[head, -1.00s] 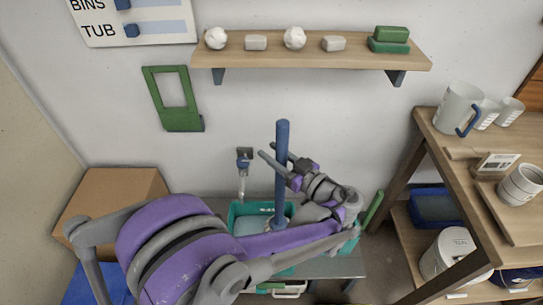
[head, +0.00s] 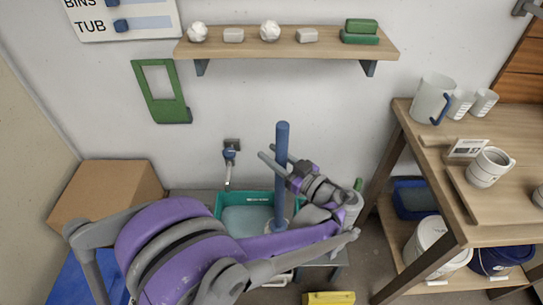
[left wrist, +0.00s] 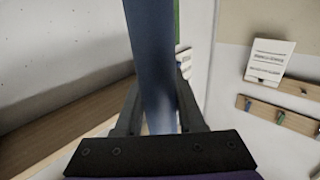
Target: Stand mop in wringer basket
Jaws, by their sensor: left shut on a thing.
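The mop's blue handle (head: 282,140) stands about upright in the head view. A pale part at its lower end (head: 275,227) shows only partly behind my arm. My left gripper (head: 269,152) is shut on the handle below its top. The left wrist view shows the blue handle (left wrist: 152,65) between both fingers. A yellow thing (head: 328,298) shows at the bottom edge of the head view, mostly cut off. I cannot tell whether it holds the wringer basket. My right gripper is out of view.
A teal basin (head: 225,207) stands by the wall, left of the mop. A wooden shelf unit (head: 404,125) with a pitcher (head: 430,98) and white tubs is at the right. A wall shelf (head: 285,48) hangs above. A cardboard box (head: 105,190) is at the left.

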